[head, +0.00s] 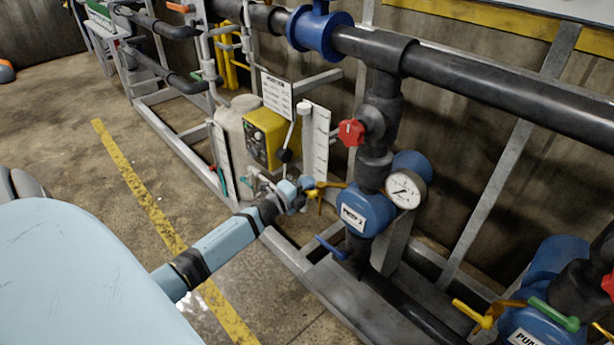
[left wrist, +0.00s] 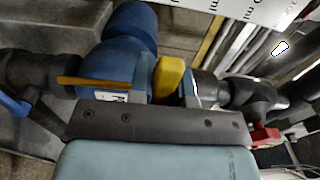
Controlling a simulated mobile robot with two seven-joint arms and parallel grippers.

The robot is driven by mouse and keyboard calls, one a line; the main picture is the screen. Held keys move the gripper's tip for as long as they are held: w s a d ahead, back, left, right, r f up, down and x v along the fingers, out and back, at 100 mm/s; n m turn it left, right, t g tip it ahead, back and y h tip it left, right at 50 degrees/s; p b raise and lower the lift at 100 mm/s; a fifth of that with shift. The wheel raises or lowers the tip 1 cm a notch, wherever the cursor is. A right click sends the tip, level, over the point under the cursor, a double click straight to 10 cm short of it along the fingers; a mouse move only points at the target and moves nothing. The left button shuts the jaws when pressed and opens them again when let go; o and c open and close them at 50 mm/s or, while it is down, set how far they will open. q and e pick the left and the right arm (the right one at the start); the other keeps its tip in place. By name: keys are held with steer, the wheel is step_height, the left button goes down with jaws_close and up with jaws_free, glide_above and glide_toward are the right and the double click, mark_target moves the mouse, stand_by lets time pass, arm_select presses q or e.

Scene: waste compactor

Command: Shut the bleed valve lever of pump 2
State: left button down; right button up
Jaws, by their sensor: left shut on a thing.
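Pump 2 (head: 362,210) is a blue body with a white label in the middle of the head view; its blue casing shows in the left wrist view (left wrist: 128,45). A yellow lever (head: 312,194) sits on a brass-coloured stub at the pump's left side. My left gripper (head: 305,187) is shut on this yellow lever, whose rounded end shows beside the finger in the left wrist view (left wrist: 168,77). The brass stub (left wrist: 95,82) shows there too. The fingers hide part of the lever. My right gripper is not in view.
A blue lever (head: 330,248) sits low on pump 2's pipe. A red knob (head: 351,132) and a gauge (head: 405,190) are above. A yellow box (head: 268,137) and white tank (head: 236,125) stand left. Another pump (head: 540,325) is at lower right. Open floor lies left.

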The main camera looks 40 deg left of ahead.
arm_select(q)
steer(key=c, duration=1.1)
jaws_free()
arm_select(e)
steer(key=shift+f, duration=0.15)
arm_select(q)
steer(key=shift+o, duration=0.2)
steer(key=shift+s, duration=0.1)
steer(key=s+a+p, duration=0.1)
steer(key=s, duration=1.2)
steer(key=shift+s+p, duration=0.3)
steer(key=shift+p, duration=0.05)
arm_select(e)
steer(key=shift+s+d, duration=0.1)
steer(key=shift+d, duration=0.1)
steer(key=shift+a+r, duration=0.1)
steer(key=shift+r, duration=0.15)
